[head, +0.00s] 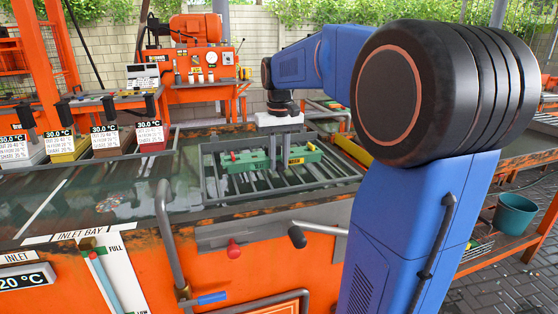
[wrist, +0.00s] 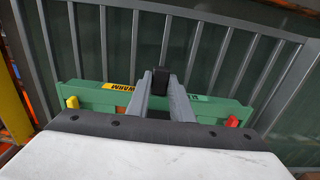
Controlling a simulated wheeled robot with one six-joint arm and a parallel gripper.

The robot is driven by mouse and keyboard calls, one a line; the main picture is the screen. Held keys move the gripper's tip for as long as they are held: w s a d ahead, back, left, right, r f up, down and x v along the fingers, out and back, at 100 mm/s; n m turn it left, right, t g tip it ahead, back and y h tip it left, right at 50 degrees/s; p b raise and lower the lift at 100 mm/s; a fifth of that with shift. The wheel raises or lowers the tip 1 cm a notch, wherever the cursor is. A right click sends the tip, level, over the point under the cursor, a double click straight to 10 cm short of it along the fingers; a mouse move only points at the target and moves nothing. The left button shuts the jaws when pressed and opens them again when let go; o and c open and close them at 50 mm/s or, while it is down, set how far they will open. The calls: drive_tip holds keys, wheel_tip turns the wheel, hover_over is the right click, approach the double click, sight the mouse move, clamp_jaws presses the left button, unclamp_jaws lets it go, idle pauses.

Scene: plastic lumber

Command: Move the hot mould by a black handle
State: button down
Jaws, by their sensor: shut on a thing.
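A long green mould (head: 250,162) lies on a grey barred rack (head: 212,185) in the sunken bay. It also shows in the wrist view (wrist: 95,97), with a yellow label that seems to read WARM, a green label, a yellow knob (wrist: 72,102) and a red knob (wrist: 232,122). My gripper (wrist: 162,82) points down over the mould's middle, its two grey fingers shut on an upright black handle (wrist: 161,76). In the head view my gripper (head: 279,166) covers the handle. I cannot tell whether the mould touches the bars.
Several boxes with black handles and 30.0 °C signs (head: 106,140) stand at the left. The wet tank surface (head: 110,200) near INLET BAY is mostly clear. A pipe rail (head: 165,225) and a red knob (head: 233,249) are at the tank front. An orange machine (head: 195,60) stands behind.

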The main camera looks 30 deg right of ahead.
idle(0.3)
drive_tip(key=c, duration=1.1)
unclamp_jaws()
drive_tip(key=shift+r, duration=3.5)
